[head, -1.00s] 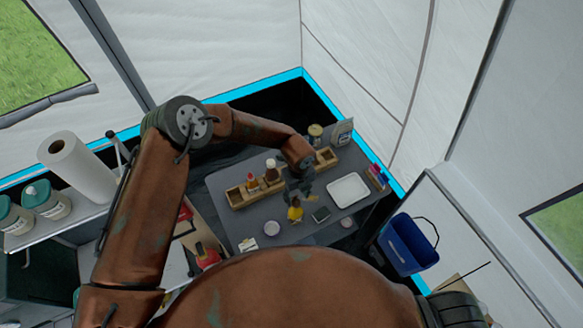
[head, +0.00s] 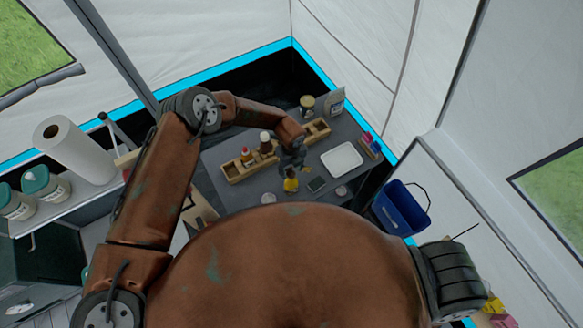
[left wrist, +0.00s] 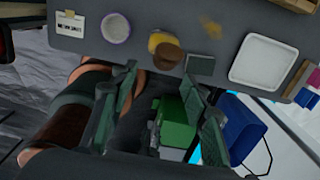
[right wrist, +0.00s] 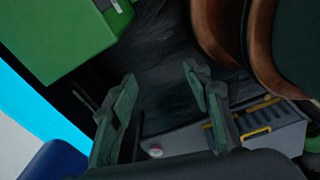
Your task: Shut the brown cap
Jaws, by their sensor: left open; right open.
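A small yellow bottle (head: 291,184) stands near the front edge of the grey table (head: 217,159). In the left wrist view its brown cap (left wrist: 167,56) shows beside the yellow body (left wrist: 158,40); I cannot tell whether the cap is seated or ajar. My left gripper (head: 293,163) is just behind the bottle in the head view. In the left wrist view it (left wrist: 160,84) is open and empty, with the cap just beyond its fingertips. My right gripper (right wrist: 160,80) is open and empty, away from the bottle, and out of the head view.
A white tray (head: 341,157) and a dark square (head: 316,184) lie right of the bottle. Wooden racks (head: 234,174) with bottles stand behind it. A white round dish (left wrist: 116,27) is beside it. A blue bucket (head: 403,208) hangs off the table's right. A green box (right wrist: 55,40) shows near my right gripper.

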